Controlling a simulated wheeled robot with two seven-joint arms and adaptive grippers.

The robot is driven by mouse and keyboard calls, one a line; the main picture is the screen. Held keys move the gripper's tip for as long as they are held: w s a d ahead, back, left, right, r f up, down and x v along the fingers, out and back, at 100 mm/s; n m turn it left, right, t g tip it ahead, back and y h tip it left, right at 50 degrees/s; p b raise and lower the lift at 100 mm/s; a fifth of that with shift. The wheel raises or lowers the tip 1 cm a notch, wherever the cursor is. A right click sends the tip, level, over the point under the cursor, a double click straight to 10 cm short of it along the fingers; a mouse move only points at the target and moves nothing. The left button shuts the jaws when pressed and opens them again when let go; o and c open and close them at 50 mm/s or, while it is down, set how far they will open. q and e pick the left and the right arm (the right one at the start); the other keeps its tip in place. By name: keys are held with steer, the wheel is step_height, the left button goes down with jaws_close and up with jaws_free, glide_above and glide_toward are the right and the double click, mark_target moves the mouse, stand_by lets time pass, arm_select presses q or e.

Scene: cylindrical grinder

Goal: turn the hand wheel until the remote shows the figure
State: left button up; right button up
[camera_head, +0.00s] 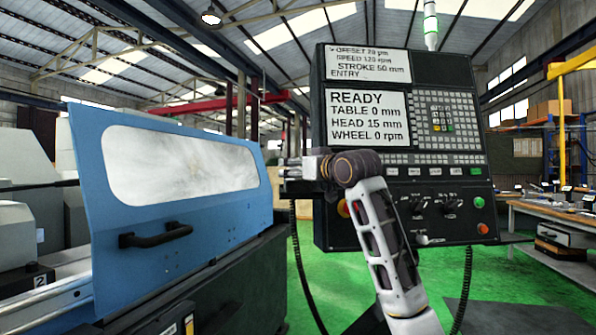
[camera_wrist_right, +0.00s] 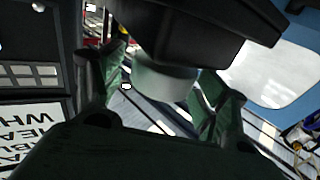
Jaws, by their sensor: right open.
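My right gripper (camera_head: 293,174) is at the left edge of the control panel, pointing left, with its fingers small and dark in the head view. In the right wrist view the fingers (camera_wrist_right: 165,100) are spread apart. A pale grey-green round knob (camera_wrist_right: 165,82), which looks like the hand wheel, shows between them under a dark body (camera_wrist_right: 205,30), probably the remote. Gaps show on both sides of the knob; I cannot tell its depth between the fingers. No figure on the remote can be read. My left gripper is not in view.
The control panel (camera_head: 446,180) shows READY, TABLE 0 mm, HEAD 15 mm, WHEEL 0 rpm. A coiled cable (camera_head: 300,265) hangs at its left. The grinder's blue door (camera_head: 210,235) with a window stands at left. A workbench (camera_head: 560,228) is at right; green floor lies between.

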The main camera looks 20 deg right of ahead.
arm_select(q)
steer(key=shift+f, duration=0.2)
arm_select(e)
steer(key=shift+w, duration=0.2)
steer(key=c, duration=1.1)
steer(key=shift+o, duration=0.2)
steer(key=shift+h+p, duration=0.3)
steer(key=shift+p, duration=0.05)
steer(key=shift+a+m+h+p, duration=0.1)
steer(key=shift+m+h+p, duration=0.25)
steer(key=shift+m+h, duration=0.15)
arm_select(q)
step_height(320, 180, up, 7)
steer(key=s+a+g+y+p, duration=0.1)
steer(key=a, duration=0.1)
steer(key=shift+p, duration=0.35)
arm_select(e)
steer(key=shift+m+t+h, duration=0.3)
steer(key=shift+m+h, duration=0.7)
steer(key=shift+h, duration=0.6)
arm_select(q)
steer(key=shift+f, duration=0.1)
arm_select(e)
steer(key=o, duration=1.1)
steer(key=shift+c, duration=0.2)
